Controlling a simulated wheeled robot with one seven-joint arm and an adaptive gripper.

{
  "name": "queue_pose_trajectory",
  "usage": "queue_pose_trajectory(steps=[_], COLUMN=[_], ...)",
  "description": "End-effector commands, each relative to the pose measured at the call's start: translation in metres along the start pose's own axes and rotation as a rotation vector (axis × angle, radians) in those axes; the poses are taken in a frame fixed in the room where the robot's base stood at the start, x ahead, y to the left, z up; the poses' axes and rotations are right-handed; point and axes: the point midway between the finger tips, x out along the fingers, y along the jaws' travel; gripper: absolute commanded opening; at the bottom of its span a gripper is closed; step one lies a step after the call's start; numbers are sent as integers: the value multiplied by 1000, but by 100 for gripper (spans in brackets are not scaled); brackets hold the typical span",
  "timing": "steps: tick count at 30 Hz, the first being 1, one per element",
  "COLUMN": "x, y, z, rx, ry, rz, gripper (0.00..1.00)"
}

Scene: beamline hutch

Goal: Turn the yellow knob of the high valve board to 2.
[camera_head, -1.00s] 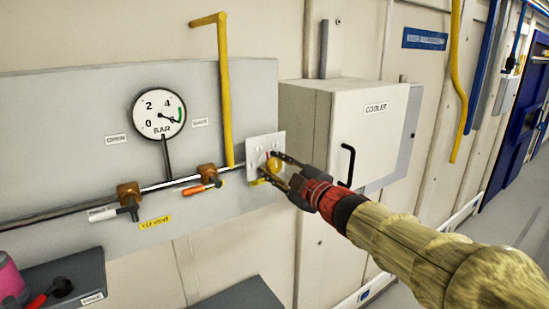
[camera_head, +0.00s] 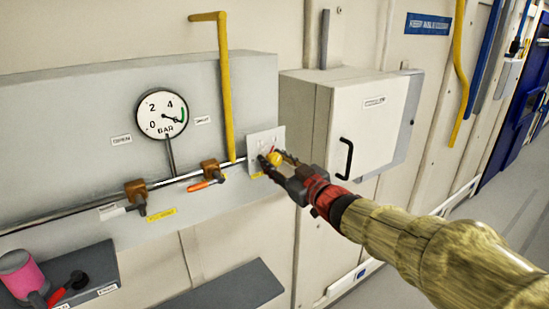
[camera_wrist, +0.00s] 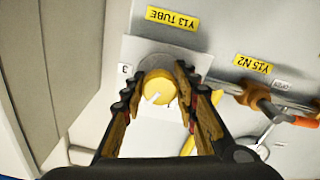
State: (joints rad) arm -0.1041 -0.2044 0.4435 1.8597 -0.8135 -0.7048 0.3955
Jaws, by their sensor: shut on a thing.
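The yellow knob (camera_head: 274,157) sits on a small white plate (camera_head: 262,139) at the right end of the grey valve board (camera_head: 90,100). The wrist view shows the round knob (camera_wrist: 158,90) face on, with a white pointer line towards the lower left of that picture. In the wrist view my gripper (camera_wrist: 157,80) partly hides the plate around the knob.
A pressure gauge (camera_head: 162,112), a yellow pipe (camera_head: 226,100) and brass valves (camera_head: 136,189) with an orange lever (camera_head: 205,184) are left of the knob. A white cabinet (camera_head: 365,130) stands close on the right. Grey ledges (camera_head: 225,288) are below.

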Motion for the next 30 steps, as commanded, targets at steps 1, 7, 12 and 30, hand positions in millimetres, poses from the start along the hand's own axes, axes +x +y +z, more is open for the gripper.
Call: queue_pose_trajectory(steps=[1, 7, 12, 30], x=[0, 0, 0, 0], y=[0, -1, -1, 0], z=[2, 3, 3, 1], rx=[9, 24, 24, 22], ry=[-4, -4, -4, -1], rz=[-1, 0, -1, 0], gripper=[4, 4, 4, 49])
